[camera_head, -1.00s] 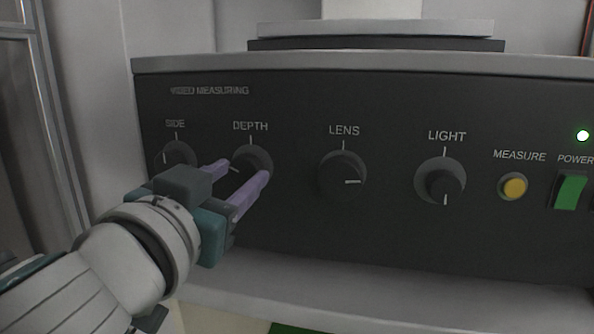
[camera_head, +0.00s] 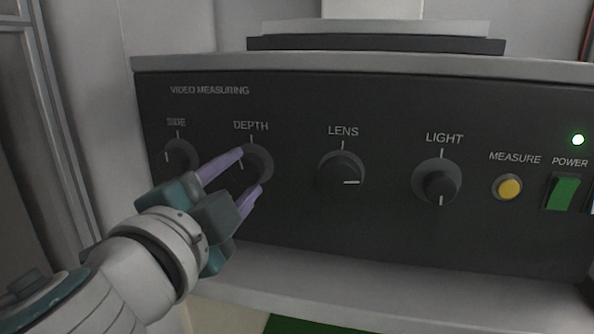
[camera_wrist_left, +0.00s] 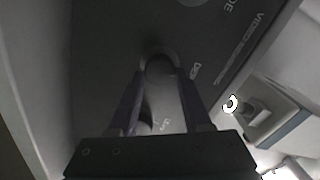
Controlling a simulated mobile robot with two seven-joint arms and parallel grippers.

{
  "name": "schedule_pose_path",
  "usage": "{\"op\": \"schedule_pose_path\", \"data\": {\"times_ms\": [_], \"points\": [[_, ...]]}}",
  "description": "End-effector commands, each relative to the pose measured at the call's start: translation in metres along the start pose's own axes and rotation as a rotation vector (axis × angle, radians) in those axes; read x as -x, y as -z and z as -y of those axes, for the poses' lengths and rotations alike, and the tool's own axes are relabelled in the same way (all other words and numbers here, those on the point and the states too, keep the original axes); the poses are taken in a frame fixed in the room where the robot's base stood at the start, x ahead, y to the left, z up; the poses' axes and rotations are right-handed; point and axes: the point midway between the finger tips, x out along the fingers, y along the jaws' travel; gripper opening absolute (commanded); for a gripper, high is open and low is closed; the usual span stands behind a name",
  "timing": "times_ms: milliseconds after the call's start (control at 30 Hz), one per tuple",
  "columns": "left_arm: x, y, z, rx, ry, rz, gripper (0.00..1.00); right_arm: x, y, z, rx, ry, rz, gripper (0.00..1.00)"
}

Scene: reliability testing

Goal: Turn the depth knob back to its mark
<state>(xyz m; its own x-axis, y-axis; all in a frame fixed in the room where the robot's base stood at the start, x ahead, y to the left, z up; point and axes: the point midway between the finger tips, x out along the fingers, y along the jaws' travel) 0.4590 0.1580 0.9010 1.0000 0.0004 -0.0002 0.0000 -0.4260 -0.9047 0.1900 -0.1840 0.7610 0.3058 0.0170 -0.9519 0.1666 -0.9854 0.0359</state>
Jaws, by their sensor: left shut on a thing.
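The depth knob (camera_head: 259,168) is a dark round knob under the label DEPTH on the black front panel. A short white mark (camera_head: 251,140) stands on the panel above it. My left gripper (camera_head: 248,171) has its two purple fingers on either side of the knob, one at upper left and one at lower right, and is shut on it. A small white line shows on the knob's left part, beside the upper finger, off the top mark. The left wrist view also shows the knob (camera_wrist_left: 160,66) between the fingertips (camera_wrist_left: 159,76). My right gripper is not in view.
The side knob (camera_head: 180,154) is close to the left of the fingers. The lens knob (camera_head: 341,171), light knob (camera_head: 438,185), yellow measure button (camera_head: 508,187) and green power switch (camera_head: 563,192) lie to the right. A pale ledge (camera_head: 390,300) runs below the panel.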

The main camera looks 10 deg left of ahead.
Motion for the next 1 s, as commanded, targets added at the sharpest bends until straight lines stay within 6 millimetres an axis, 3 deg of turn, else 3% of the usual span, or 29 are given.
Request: {"op": "schedule_pose_path", "data": {"times_ms": [400,1000], "points": [[0.0000,0.0008,-0.0001,-0.208,0.001,-0.002,0.00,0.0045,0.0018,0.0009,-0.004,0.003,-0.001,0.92],[0.0000,0.0007,-0.0004,-0.245,0.001,-0.002,0.00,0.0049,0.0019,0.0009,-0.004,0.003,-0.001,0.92]]}}
